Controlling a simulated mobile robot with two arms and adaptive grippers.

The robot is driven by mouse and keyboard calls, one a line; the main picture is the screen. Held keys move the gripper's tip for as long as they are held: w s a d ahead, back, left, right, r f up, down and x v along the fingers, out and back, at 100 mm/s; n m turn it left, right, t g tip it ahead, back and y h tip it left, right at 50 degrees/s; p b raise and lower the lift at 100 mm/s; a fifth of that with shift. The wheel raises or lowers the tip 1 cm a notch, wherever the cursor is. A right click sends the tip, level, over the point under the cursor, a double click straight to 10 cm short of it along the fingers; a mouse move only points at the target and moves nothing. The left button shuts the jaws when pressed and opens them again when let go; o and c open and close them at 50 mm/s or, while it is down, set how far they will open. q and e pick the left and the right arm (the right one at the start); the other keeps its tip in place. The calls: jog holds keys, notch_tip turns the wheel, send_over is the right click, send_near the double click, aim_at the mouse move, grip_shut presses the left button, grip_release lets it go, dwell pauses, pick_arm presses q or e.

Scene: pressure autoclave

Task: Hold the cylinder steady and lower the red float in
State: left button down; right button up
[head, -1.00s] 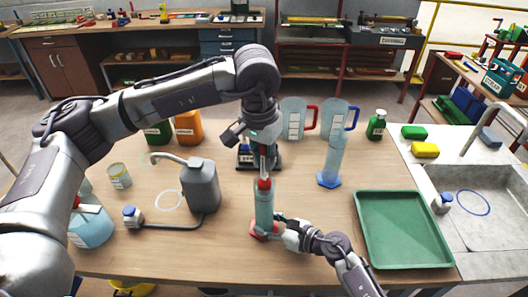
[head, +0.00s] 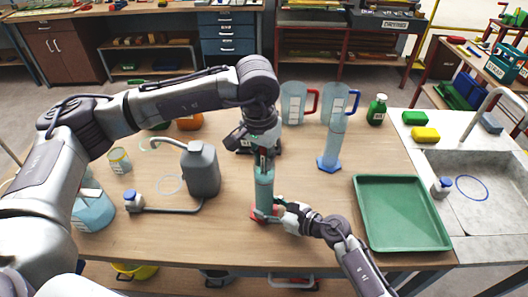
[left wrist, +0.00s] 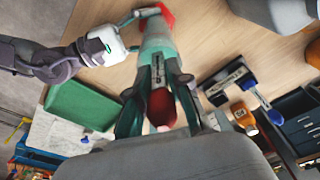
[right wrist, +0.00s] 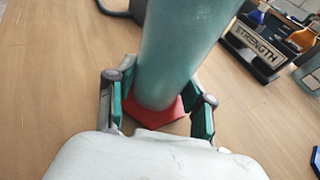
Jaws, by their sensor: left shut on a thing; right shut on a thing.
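The clear teal cylinder (head: 264,193) stands upright on its red base (right wrist: 160,115) on the bench. My right gripper (right wrist: 160,100) is shut around the cylinder low down, just above the base. My left gripper (head: 263,158) is above the cylinder's mouth and points down. In the left wrist view the red float (left wrist: 160,106) shows between the left gripper's fingers, in line with the cylinder (left wrist: 156,38). A labelled slip shows beside it, towards the cylinder. My gripper covers the mouth in the head view, so how deep the float sits cannot be told.
A grey jug (head: 201,170) with a hose stands left of the cylinder. A blue-based cylinder (head: 329,162) and two measuring jugs stand behind right. A green tray (head: 402,240) lies at right, beside the sink (head: 490,205). A dark stand labelled "STRENGTH" (right wrist: 258,46) is close behind.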

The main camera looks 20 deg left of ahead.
pick_arm(q)
jog(key=shift+s+a+f, duration=0.1)
jog(key=shift+s+f, duration=0.05)
jog(key=shift+f, duration=0.5)
pick_arm(e)
jog(key=shift+s, duration=0.1)
pick_arm(q)
jog(key=c, duration=1)
grip_release()
jog(key=shift+f, duration=0.1)
jog(key=shift+r, duration=0.6)
notch_tip(320, 180, up, 11)
jog(key=s, duration=0.1)
jog(key=shift+s, duration=0.1)
pick_arm(e)
jog(key=o, duration=0.9)
